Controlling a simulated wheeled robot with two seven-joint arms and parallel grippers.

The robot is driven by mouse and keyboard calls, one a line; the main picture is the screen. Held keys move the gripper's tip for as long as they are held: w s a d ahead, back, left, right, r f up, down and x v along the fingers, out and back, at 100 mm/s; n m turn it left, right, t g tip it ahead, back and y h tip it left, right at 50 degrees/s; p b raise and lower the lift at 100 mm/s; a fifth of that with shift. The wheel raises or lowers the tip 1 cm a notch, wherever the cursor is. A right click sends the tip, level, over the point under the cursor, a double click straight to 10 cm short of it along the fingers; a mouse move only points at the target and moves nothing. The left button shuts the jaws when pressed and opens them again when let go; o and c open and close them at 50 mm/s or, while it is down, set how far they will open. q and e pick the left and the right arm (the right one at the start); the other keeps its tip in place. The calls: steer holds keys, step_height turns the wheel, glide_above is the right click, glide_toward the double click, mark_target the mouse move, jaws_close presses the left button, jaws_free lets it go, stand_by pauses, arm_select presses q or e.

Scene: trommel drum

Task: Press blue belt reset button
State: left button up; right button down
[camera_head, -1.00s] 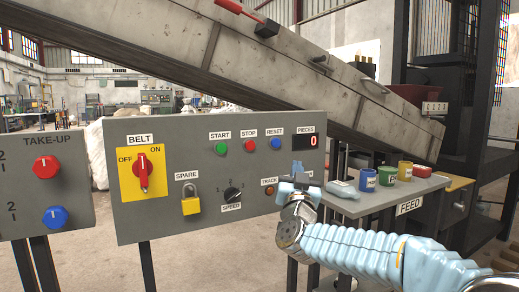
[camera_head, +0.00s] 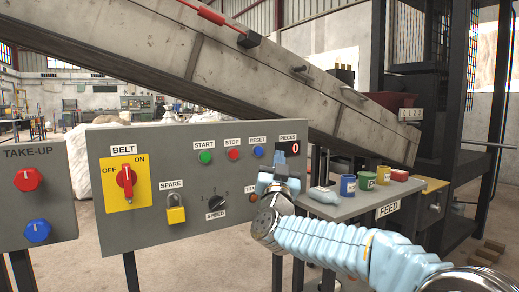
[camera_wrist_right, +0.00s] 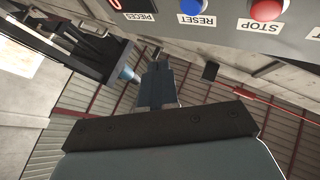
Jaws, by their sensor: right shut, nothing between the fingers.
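The blue RESET button (camera_head: 258,151) is on the upper right of the grey BELT panel (camera_head: 150,225), right of the red STOP button (camera_head: 233,154) and the green START button (camera_head: 205,156). It also shows at the top of the right wrist view (camera_wrist_right: 192,6), above the gripper fingers. My right gripper (camera_head: 280,157) is shut and empty, pointing up in front of the PIECES display, a little right of the blue button. In the wrist view its fingers (camera_wrist_right: 157,75) are together, apart from the button in the picture. My left gripper is out of view.
The BELT panel also carries a red switch (camera_head: 125,182), a yellow padlock (camera_head: 175,215) and a black SPEED knob. The FEED shelf (camera_head: 350,207) with several small containers lies to the right. The TAKE-UP panel (camera_head: 60,215) stands at the left.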

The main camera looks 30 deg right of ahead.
mark_target(259, 151)
steer(key=shift+w+a+p, duration=0.2)
steer(key=shift+w+p, duration=0.9)
steer(key=shift+w, duration=1.9)
steer(key=shift+w, duration=0.1)
steer(key=shift+w, duration=0.3)
steer(key=shift+w+a, duration=0.1)
steer(key=shift+w, duration=0.35)
steer(key=shift+s, duration=0.15)
stand_by(0.3)
steer(key=shift+s+b, duration=0.35)
steer(key=shift+s, duration=0.4)
